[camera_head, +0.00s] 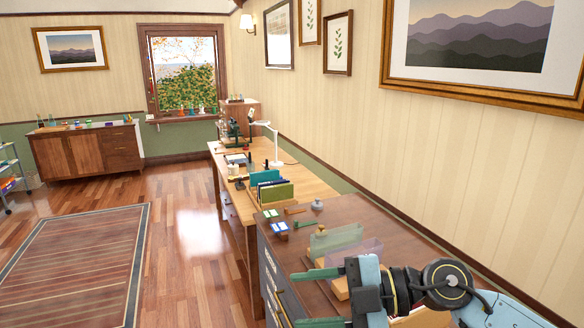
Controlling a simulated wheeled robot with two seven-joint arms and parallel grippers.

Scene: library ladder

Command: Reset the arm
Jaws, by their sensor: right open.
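My right arm (445,285) comes in from the lower right corner, with a dark round joint and a light blue link. My right gripper (296,299) points left over the near brown cabinet top, its two green fingers spread wide apart. I see nothing between the fingers. The lower finger is partly cut off by the bottom edge of the view. My left arm and left gripper are not in view.
The brown cabinet (380,231) holds blue items, a green panel (336,239) and a clear panel close behind my gripper. Beyond it is a wooden desk (307,187) with folders (268,187) and a white lamp (275,142). A wall borders the right; floor (190,220) lies open left.

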